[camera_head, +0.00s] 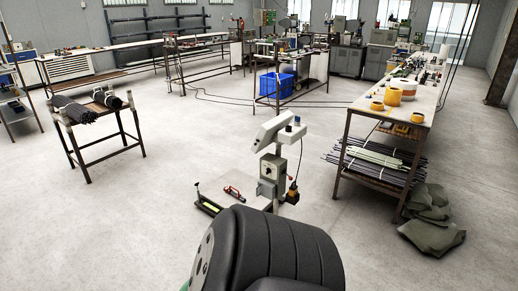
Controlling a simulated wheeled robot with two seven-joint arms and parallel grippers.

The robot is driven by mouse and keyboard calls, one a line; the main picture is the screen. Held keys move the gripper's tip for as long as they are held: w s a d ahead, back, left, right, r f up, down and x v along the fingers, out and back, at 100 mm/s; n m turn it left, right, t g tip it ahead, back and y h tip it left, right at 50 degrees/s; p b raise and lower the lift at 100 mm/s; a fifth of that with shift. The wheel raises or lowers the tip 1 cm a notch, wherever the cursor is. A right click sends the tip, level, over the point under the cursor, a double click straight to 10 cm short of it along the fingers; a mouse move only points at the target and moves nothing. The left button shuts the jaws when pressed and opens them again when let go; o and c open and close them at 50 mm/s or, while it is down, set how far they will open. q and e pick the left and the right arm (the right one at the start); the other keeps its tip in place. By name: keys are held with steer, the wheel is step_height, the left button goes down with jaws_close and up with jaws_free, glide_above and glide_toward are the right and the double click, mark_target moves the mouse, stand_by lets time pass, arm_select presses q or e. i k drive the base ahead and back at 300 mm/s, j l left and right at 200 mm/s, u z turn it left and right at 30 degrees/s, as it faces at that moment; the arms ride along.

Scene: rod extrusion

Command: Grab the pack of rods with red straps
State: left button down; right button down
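No red strap can be made out on either at this distance. More rods, dark and pale, lie in a long pile (370,160) on the low shelf of the right workbench; no red strap is clear there. Neither of my grippers is in view. A large black rounded part, apparently mine, fills the bottom centre and hides the floor there.
The rack (112,146) stands alone with open floor around it. The long workbench (390,120) on the right carries yellow reels and tools; green cloth (432,235) lies by its near leg. A blue crate (276,84) sits under the middle bench. The left-centre floor is clear.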

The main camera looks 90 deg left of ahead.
mark_target(228, 190)
steer(key=u, duration=3.05)
steer(key=i+l, duration=0.25)
steer(key=i+l+u, duration=0.1)
steer(key=l, duration=0.35)
steer(key=i, duration=0.1)
